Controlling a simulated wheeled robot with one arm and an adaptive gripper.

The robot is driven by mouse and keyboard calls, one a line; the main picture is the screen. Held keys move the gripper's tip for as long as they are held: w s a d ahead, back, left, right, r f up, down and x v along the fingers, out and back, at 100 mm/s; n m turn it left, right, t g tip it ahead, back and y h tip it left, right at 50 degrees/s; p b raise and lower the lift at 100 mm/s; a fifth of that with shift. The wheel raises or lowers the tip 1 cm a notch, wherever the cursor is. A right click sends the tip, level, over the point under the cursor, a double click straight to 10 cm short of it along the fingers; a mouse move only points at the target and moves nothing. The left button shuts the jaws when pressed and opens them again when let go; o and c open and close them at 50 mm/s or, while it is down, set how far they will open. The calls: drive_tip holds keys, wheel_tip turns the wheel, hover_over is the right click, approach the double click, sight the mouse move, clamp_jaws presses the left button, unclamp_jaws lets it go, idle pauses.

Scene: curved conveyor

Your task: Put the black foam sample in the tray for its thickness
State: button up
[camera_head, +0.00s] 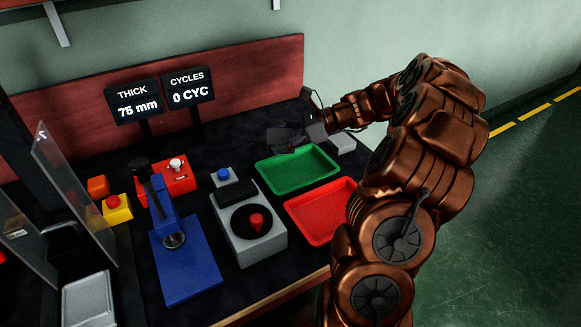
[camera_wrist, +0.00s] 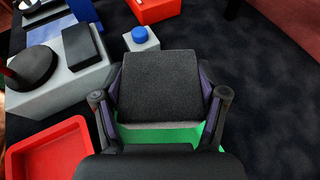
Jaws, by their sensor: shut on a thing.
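My gripper (camera_wrist: 160,104) is shut on the black foam sample (camera_wrist: 160,78), a dark block with a grey lower edge, held between the two fingers. In the head view my gripper (camera_head: 300,130) is at the back of the table, just beyond the green tray (camera_head: 276,180); the sample is hard to make out there against the dark surface. The wrist view shows part of the green tray (camera_wrist: 180,135) beneath and behind the sample. The red tray (camera_head: 294,207) lies in front of the green one. Both trays look empty.
A second display (camera_head: 188,86) reads CYCLES 0 CYC. A blue press stand (camera_head: 187,272), a grey box with a black disc and red knob (camera_head: 257,222), a blue button (camera_head: 223,174) and a red box (camera_head: 180,180) stand left of the trays.

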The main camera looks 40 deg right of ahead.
sight(285, 177)
drive_tip(key=shift+s+d+r, duration=0.1)
drive_tip(key=shift+s+d, duration=0.2)
drive_tip(key=shift+s, duration=0.5)
drive_tip(key=shift+s+f+n+g, duration=0.15)
drive_tip(key=shift+f+n+g, duration=0.1)
drive_tip(key=shift+n+g, duration=0.05)
drive_tip(key=shift+a+f+b, duration=0.1)
drive_tip(key=shift+f+b, duration=0.25)
drive_tip(key=shift+f, duration=4.35)
drive_tip(key=shift+f, duration=0.1)
drive_tip(key=o, duration=0.6)
drive_tip(key=v, duration=1.2)
